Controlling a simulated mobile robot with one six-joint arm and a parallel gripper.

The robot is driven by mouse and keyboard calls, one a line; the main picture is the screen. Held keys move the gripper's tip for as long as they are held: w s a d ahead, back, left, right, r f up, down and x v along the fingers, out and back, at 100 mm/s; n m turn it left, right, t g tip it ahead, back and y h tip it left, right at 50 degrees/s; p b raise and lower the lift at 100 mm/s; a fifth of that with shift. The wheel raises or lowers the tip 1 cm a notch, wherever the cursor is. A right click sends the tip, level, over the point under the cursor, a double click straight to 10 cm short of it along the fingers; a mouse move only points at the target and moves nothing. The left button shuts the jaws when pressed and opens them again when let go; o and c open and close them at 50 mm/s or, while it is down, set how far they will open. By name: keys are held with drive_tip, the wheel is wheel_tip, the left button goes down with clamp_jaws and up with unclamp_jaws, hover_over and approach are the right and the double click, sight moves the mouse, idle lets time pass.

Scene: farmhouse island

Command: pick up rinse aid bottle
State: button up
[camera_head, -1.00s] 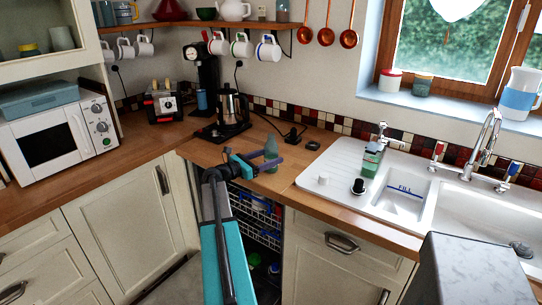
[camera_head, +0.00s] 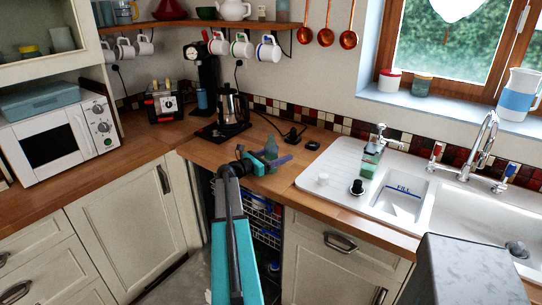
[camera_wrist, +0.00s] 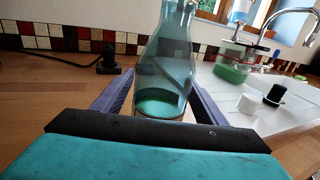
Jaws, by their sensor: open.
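A translucent blue-green bottle (camera_head: 271,146) stands upright on the wooden counter, with green liquid at its bottom; I take it to be the rinse aid bottle, though no label shows. In the wrist view the bottle (camera_wrist: 165,65) is in the middle, its top cut off by the frame. My gripper (camera_head: 267,163) is open, low at the counter. Its two purple-grey fingers lie on either side of the bottle in the wrist view, with a gap visible at each side low down. The bottle's lower part is partly hidden by the gripper in the head view.
A white cap (camera_head: 323,179) and a black-topped stopper (camera_head: 357,187) sit on the drainer. An open dishwasher rack (camera_head: 262,215) is below.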

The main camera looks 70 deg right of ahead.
idle(0.5)
drive_tip(key=c, duration=1.3)
drive_tip(key=shift+r, duration=0.1)
drive_tip(key=w+a+r+b, duration=0.1)
drive_tip(key=a+r+b, duration=0.1)
drive_tip(key=a, duration=0.6)
drive_tip(key=w+a+r+b, duration=0.1)
drive_tip(key=a+r+b, duration=0.1)
drive_tip(key=a, duration=0.5)
drive_tip(key=shift+w+a+r+b, duration=0.35)
drive_tip(key=shift+a+r+b, duration=0.05)
drive_tip(key=shift+b, duration=0.45)
drive_tip(key=o, duration=0.6)
drive_tip(key=c, duration=0.8)
